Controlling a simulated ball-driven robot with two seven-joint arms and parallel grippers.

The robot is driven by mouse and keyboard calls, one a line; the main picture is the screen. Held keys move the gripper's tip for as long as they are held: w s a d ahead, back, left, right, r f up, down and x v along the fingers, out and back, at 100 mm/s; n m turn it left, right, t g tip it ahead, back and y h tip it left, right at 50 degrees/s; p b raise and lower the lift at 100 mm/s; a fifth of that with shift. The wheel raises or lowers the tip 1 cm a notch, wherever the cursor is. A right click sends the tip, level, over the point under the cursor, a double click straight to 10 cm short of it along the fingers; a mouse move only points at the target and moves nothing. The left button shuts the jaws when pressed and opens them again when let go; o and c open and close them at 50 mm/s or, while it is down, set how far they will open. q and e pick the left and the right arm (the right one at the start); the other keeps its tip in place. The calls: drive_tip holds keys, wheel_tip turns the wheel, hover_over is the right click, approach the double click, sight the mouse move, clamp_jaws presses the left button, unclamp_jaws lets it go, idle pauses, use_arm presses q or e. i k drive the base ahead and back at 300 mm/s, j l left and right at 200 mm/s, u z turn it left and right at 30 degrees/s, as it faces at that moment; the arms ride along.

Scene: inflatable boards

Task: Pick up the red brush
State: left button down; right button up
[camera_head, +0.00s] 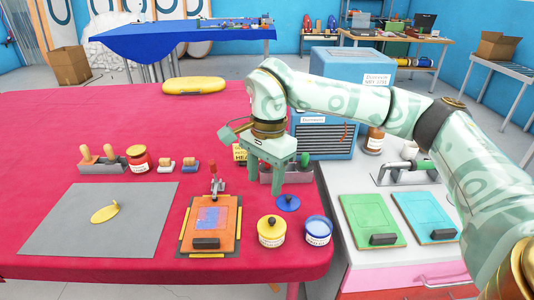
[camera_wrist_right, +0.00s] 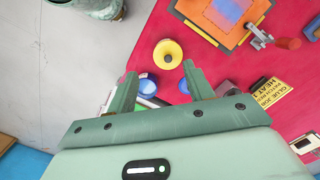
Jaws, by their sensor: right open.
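I cannot pick out the red brush for certain. A small block with a pale top and reddish base (camera_head: 165,168) lies on the red table in the head view, next to a similar blue-based one (camera_head: 189,167); either may be a brush. My right gripper (camera_head: 266,176) is open and empty above the table's right part, in front of a grey tray (camera_head: 293,177) that it partly hides. A green handle (camera_head: 304,159) stands up from that tray. In the right wrist view the open fingers (camera_wrist_right: 159,72) have nothing between them. My left gripper is out of view.
Near the right gripper stand a yellow jar (camera_head: 271,232), a blue jar (camera_head: 318,231) and a blue lid (camera_head: 287,203). An orange board (camera_head: 228,218) with a red-handled clamp (camera_head: 213,184) lies left of them. A blue cabinet (camera_head: 328,136) stands behind. The grey mat (camera_head: 70,220) is mostly bare.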

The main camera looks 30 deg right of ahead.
sight(265, 168)
drive_tip(key=i+l, duration=0.7)
drive_tip(key=i, duration=0.1)
